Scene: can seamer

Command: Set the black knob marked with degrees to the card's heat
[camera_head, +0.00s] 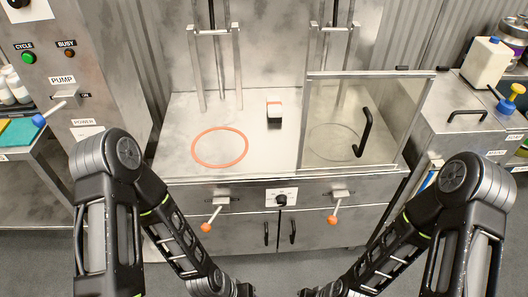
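A black knob (281,200) sits on a white dial plate (283,191) in the middle of the steel bench's front. Another black knob (18,3) on a white plate (30,12) is cut off at the top left, on the machine panel. The markings on both plates are too small to read, so I cannot tell which is in degrees. I cannot make out a card with a heat value. My two arms reach down to the bottom edge, below the bench front.
Levers with orange ends (207,226) (333,219) flank the middle knob. A blue-ended pump lever (40,120) projects at left.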

